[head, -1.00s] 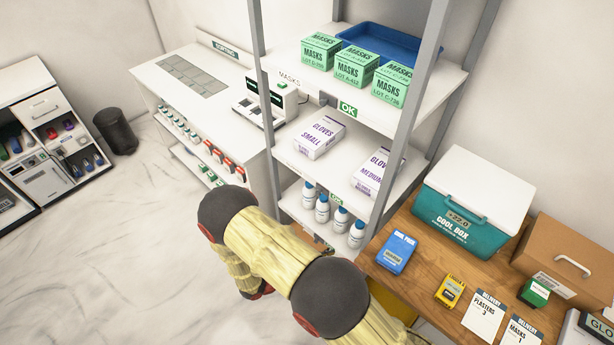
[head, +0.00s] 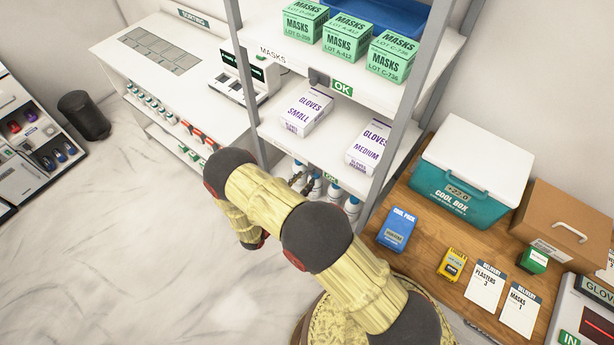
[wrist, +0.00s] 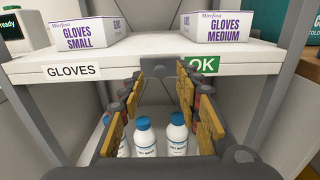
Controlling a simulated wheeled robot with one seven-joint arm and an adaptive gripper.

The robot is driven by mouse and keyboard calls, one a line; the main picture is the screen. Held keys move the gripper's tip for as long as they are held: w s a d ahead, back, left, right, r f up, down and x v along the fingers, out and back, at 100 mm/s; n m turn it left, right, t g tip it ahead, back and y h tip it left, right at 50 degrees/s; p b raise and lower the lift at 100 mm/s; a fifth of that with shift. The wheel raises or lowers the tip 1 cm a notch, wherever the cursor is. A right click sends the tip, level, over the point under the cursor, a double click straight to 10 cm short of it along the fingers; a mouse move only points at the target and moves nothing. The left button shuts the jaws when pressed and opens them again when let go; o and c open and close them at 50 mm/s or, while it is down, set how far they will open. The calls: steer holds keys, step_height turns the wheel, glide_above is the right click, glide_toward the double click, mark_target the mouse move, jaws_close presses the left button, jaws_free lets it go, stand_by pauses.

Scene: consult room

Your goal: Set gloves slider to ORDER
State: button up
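The gloves shelf edge (wrist: 110,67) carries a white GLOVES label (wrist: 72,71) and a green OK sign (wrist: 204,65) in the wrist view. A dark grey piece (wrist: 156,65), apparently the slider's knob, shows at this edge just left of the OK sign. My gripper (wrist: 159,82) is open, its fingers pointing at the shelf edge with the dark piece between their tips. Whether they touch it I cannot tell. In the head view my gripper (head: 305,182) is partly hidden at the front of the lower shelf, left of the small green sign (head: 331,177).
Gloves boxes, small (wrist: 85,30) and medium (wrist: 228,27), stand on the shelf above my gripper. White bottles with blue caps (wrist: 145,138) stand below. A grey post (head: 398,110) rises at the right. A wooden table (head: 430,225) with a cool box (head: 465,180) is beside the shelf.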

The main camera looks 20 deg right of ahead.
mark_target(313, 172)
steer(key=shift+x, duration=1.3)
steer(key=shift+c, duration=0.9)
jaws_close()
steer(key=shift+s+d, duration=0.1)
